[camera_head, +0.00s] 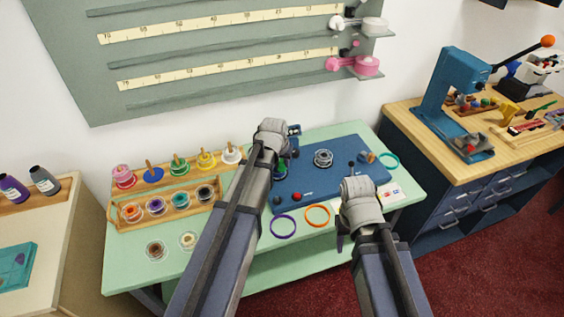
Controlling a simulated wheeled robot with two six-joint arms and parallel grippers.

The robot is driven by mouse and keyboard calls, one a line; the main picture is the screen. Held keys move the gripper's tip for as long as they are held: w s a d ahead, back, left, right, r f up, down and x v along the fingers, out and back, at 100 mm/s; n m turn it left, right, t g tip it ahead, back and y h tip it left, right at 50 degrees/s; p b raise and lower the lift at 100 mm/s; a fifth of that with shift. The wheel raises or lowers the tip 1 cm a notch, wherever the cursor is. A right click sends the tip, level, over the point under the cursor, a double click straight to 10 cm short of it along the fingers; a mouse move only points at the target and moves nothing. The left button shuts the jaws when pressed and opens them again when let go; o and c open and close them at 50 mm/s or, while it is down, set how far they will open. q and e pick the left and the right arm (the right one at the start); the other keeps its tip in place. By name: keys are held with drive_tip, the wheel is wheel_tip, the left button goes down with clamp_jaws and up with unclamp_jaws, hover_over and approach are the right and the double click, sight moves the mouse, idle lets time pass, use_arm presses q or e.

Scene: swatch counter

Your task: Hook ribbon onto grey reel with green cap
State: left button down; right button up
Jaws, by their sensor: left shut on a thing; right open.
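A grey reel (323,158) stands on the blue mat (335,186). My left gripper (287,158) is at the mat's left side, left of the grey reel and apart from it. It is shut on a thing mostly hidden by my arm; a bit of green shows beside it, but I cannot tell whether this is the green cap. My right gripper (346,205) is open at the mat's front right edge. A purple loop (283,226), an orange loop (317,215) and a teal loop (388,161) lie flat around the mat. I cannot tell which is the ribbon.
A wooden rack (168,221) of spools and a row of coloured reels (207,160) stand on the green counter's left. Two small discs lie in front. A red knob (297,196) is at the mat's front. A blue press (452,95) stands on the right bench.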

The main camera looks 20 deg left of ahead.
use_arm(q)
drive_tip(key=shift+f, duration=0.2)
idle(0.8)
drive_tip(key=shift+s+d+f+b, duration=0.25)
drive_tip(key=shift+s+f+b, duration=0.3)
drive_tip(key=shift+b, duration=0.6)
idle(1.0)
drive_tip(key=r+p, duration=0.1)
drive_tip(key=w+r+p, duration=0.1)
drive_tip(key=p, duration=0.1)
drive_tip(key=shift+w+a+r, duration=0.1)
drive_tip(key=shift+a, duration=0.05)
drive_tip(key=shift+r+p, duration=0.8)
drive_tip(key=shift+r, duration=0.05)
drive_tip(key=shift+r+p, duration=0.45)
drive_tip(key=shift+a, duration=0.1)
drive_tip(key=shift+r, duration=0.1)
